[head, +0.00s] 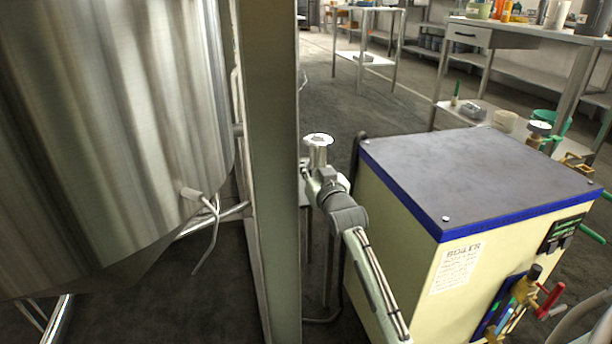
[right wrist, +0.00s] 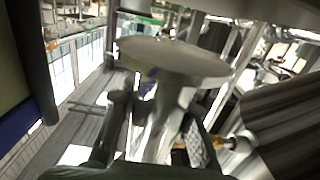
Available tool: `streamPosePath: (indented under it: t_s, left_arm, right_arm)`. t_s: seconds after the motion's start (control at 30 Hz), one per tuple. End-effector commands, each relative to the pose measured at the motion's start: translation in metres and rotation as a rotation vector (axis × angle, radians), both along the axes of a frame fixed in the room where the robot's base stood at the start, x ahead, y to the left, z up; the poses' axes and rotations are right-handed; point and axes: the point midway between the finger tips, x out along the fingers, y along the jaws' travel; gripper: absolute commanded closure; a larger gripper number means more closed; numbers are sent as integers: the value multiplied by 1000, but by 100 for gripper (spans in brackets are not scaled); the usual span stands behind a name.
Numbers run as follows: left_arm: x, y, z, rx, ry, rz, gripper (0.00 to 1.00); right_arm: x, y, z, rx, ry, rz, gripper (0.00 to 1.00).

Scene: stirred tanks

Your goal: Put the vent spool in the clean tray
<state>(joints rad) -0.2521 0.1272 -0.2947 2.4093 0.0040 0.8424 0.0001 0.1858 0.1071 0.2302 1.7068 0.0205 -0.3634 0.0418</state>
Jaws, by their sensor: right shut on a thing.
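The vent spool (head: 318,141) is a shiny metal piece with a round flange on top, seen between the steel post and the boiler in the head view. My right gripper (head: 322,176) is shut on it below the flange and holds it roughly upright. In the right wrist view the spool's wide disc-like flange (right wrist: 172,60) stands above the fingers, and its narrower body (right wrist: 160,125) is between the two finger pads (right wrist: 157,132). I cannot make out the clean tray for certain in either view. My left gripper is not in view.
A large steel tank (head: 110,120) and a grey post (head: 270,170) stand to the left. The boiler (head: 470,180) stands close to the right of my right arm. Beyond are a small table (head: 368,9) and a workbench (head: 540,32) with items on it. Open floor (head: 390,105) lies between.

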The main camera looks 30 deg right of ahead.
Motion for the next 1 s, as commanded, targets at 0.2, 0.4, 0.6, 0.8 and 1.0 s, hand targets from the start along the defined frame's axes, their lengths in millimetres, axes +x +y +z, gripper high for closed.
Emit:
streamPosePath:
  t_s: [0.2,0.4,0.6,0.8,1.0]
  left_arm:
    - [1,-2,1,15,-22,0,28]
    - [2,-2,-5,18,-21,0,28]
    - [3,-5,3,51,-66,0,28]
    - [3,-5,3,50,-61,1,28]
    - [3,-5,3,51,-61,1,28]
  right_arm:
    - [30,-8,0,-1,-2,-1,100]
    - [32,-8,-17,-1,1,0,100]
    - [32,-8,-36,-1,-2,0,100]
    - [32,-8,-34,-1,-2,0,100]
    - [32,-8,-38,0,0,0,80]
